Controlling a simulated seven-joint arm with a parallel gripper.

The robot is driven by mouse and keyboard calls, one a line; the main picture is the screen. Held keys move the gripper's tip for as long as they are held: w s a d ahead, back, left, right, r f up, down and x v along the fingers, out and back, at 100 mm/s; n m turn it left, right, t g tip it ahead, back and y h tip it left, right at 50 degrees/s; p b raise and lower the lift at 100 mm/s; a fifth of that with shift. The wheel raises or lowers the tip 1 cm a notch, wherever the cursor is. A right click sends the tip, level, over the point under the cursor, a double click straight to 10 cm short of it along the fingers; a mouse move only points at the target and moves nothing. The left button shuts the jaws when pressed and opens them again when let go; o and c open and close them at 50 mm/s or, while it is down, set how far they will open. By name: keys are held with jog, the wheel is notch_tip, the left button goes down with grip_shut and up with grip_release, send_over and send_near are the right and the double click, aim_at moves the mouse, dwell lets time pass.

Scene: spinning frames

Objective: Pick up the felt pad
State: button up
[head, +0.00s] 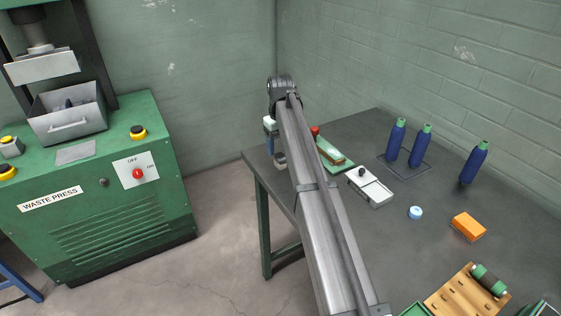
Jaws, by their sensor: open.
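I cannot tell for sure which thing is the felt pad. An orange rectangular block (468,227) lies flat on the right part of the grey table. A green tray or board (345,167) with a pale, brown-edged piece (331,151) on it lies just right of my arm, partly hidden by it. My gripper (275,158) hangs below the far end of my arm, near the table's left far corner. It is open, mostly hidden behind the arm link, and well apart from the orange block. Whether anything is between its fingers is not clear.
A white box with a black knob (370,189), a small blue-and-white round item (415,212) and several dark blue bottles (420,146) stand on the table (410,260). A wooden rack (455,296) is in front. A green waste press (110,215) stands left, across open floor.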

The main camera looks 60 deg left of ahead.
aim_at(280, 155)
jog(key=f, duration=0.4)
jog(key=shift+s+d+f, duration=0.1)
jog(key=shift+d+f, duration=0.1)
jog(key=c, duration=1)
